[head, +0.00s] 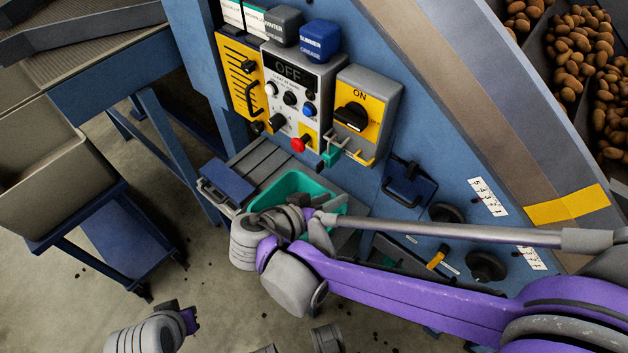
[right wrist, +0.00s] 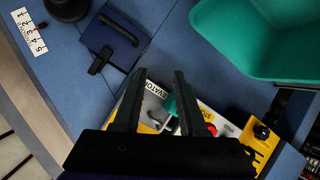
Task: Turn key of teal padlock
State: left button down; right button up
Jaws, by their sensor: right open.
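The teal padlock (head: 331,155) hangs at the lower edge of the grey-and-yellow ON switch box (head: 368,104), by a metal hasp. In the right wrist view the teal padlock (right wrist: 171,104) shows small between my fingers, beyond them and apart from them. Its key is too small to make out. My right gripper (right wrist: 160,75) is open and empty, with both dark fingers spread.
An OFF panel (head: 290,72) with knobs and a red button (head: 299,145) is left of the switch box. A teal bin (head: 290,181) stands below the panel. A dark blue handled cover (head: 408,183) sits right of the padlock. Potatoes (head: 580,50) lie at top right.

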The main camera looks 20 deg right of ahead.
aim_at(317, 169)
jog(key=w+a+r+m+t+h+b, duration=0.15)
jog(key=a+m+t+h+b, duration=0.3)
jog(key=a, duration=0.55)
jog(key=shift+m+g, duration=0.55)
jog(key=shift+m, duration=0.1)
jog(key=x, duration=1.1)
jog(key=shift+w+f, duration=0.1)
jog(key=shift+w, duration=0.15)
pick_arm(q)
notch_tip(317, 169, down, 7)
pick_arm(e)
jog(key=shift+a, duration=0.1)
pick_arm(q)
jog(key=shift+w, duration=0.1)
pick_arm(e)
grip_shut()
